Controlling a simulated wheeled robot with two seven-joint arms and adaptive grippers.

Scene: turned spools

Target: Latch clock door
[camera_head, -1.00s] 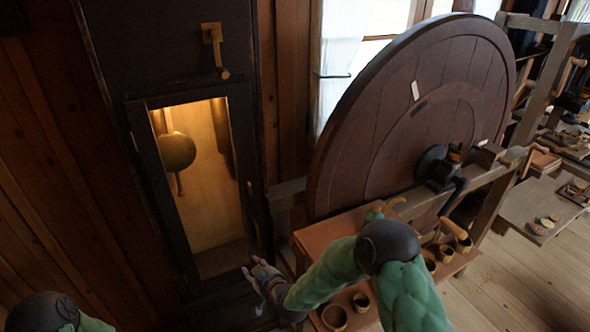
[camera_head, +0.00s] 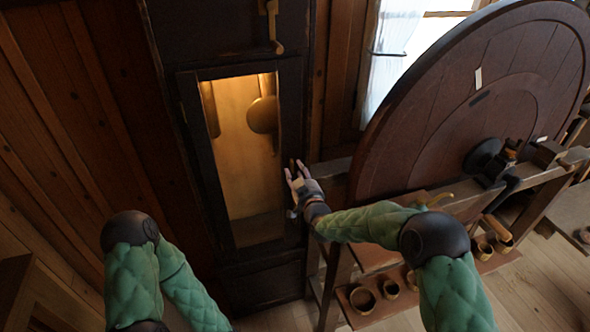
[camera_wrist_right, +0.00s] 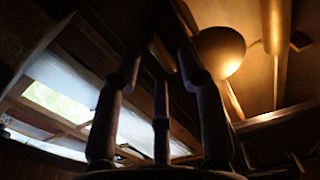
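The tall dark clock case stands upright, and its door (camera_head: 198,160) has a glazed window. Behind it a round pendulum bob (camera_head: 263,115) hangs in a lit interior; it also shows in the right wrist view (camera_wrist_right: 219,52). The door looks flush with the case, but I cannot tell whether a small gap remains. A brass turning latch (camera_head: 271,26) hangs down above the door. My right gripper (camera_head: 291,172) is open and empty beside the door's right edge, well below the latch; I cannot tell whether it touches. My left arm is at lower left, its gripper outside the picture.
A large wooden wheel (camera_head: 450,110) on a bench frame stands close on the right of the case. Several small turned cups (camera_head: 362,299) stand on the low shelf beneath it. A plank wall (camera_head: 70,110) is on the left. A window with a curtain (camera_head: 397,50) is behind.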

